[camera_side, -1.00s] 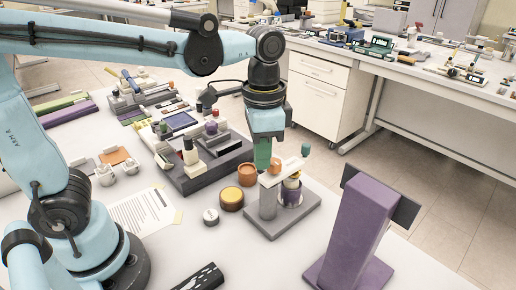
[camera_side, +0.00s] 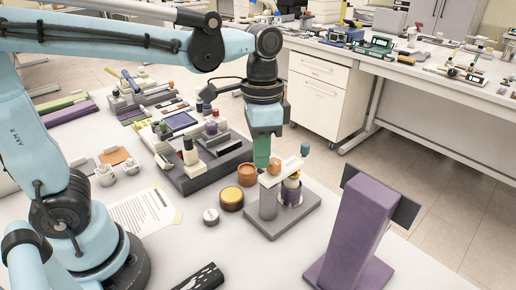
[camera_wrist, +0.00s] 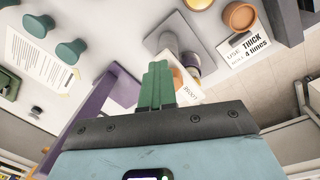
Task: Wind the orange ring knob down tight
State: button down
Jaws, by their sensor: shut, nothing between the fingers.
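The press stand has a grey base (camera_side: 290,217), a grey post (camera_side: 268,204) and a pale top arm. The small orange knob (camera_side: 274,166) sits on the arm near the post; it shows in the wrist view as a partly hidden orange patch (camera_wrist: 177,78). A green knob (camera_side: 305,149) stands at the arm's other end, above a purple and yellow cylinder (camera_side: 291,190). My gripper (camera_side: 262,164) points down with its green fingers shut and empty, just left of the orange knob. In the wrist view the fingers (camera_wrist: 157,68) cover part of the stand. Contact with the knob cannot be told.
An orange-brown pot (camera_side: 247,174) and a yellow-topped jar (camera_side: 231,198) stand close left of the stand. A round white gauge (camera_side: 211,216) lies in front. A tall purple block (camera_side: 351,232) stands at the right. A dark tray (camera_side: 205,168) with bottles is behind left.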

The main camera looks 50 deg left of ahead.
jog(key=shift+w+a+f+t+y, duration=0.2)
jog(key=shift+w+a+f, duration=0.1)
jog(key=shift+a, duration=0.2)
jog(key=shift+w+a+f+t+y, duration=0.15)
jog(key=shift+a+f+t, duration=0.1)
jog(key=shift+a, duration=0.2)
notch_tip(320, 180, up, 6)
jog(key=shift+s, duration=0.35)
jog(key=shift+d+r, duration=0.1)
jog(key=shift+d, duration=0.05)
